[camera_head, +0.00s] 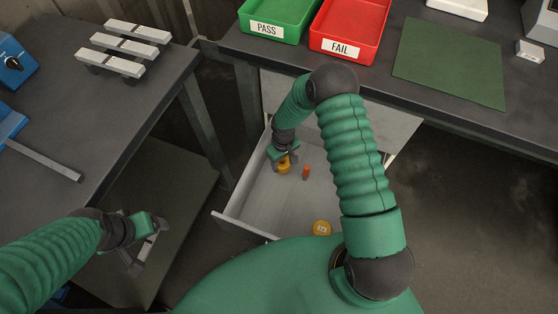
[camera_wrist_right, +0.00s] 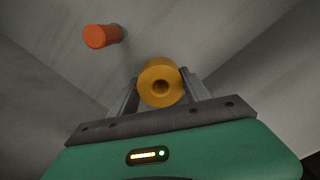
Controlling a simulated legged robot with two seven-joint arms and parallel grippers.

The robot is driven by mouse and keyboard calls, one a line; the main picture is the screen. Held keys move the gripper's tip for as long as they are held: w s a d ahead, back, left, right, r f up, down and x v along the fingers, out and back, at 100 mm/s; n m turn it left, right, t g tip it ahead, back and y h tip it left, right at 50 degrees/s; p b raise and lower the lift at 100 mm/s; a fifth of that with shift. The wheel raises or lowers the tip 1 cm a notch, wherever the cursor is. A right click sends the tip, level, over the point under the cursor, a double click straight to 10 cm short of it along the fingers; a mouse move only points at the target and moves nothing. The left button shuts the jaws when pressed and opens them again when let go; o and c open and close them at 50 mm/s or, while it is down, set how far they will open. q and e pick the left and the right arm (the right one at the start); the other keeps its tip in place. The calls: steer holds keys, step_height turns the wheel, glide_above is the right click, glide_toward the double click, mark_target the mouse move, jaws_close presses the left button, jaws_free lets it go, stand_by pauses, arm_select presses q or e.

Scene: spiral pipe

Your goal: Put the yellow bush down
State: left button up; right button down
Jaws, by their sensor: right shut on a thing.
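I cannot tell whether the bush touches the drawer floor. My left gripper (camera_head: 145,250) is at the lower left, away from the drawer; its fingers look apart with nothing between them.
An orange cylinder (camera_head: 306,172) stands in the drawer just right of my right gripper. A yellow round piece (camera_head: 321,228) lies near the drawer's front. Green PASS tray (camera_head: 275,18) and red FAIL tray (camera_head: 348,28) stand on the bench above. The drawer floor's middle is mostly clear.

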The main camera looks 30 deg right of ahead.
steer(key=w, duration=0.3)
steer(key=shift+w+a+f+b, duration=0.15)
steer(key=shift+w+a+b, duration=0.05)
steer(key=shift+b, duration=0.2)
step_height(320, 180, down, 4)
steer(key=shift+w+d+r+b, duration=0.1)
steer(key=shift+w+r+b, duration=0.05)
steer(key=shift+b, duration=0.8)
steer(key=shift+r, duration=0.15)
steer(key=c, duration=0.5)
jaws_free()
step_height(320, 180, up, 12)
steer(key=p, duration=0.4)
steer(key=s+a+r+m+t, duration=0.1)
steer(key=s+a+r, duration=0.1)
steer(key=s+r, duration=0.7)
steer(key=s+a+r+m+t, duration=0.1)
steer(key=s+a+r, duration=0.1)
steer(key=s+r, duration=0.7)
steer(key=shift+a+r+t, duration=0.25)
steer(key=shift+a+t, duration=0.05)
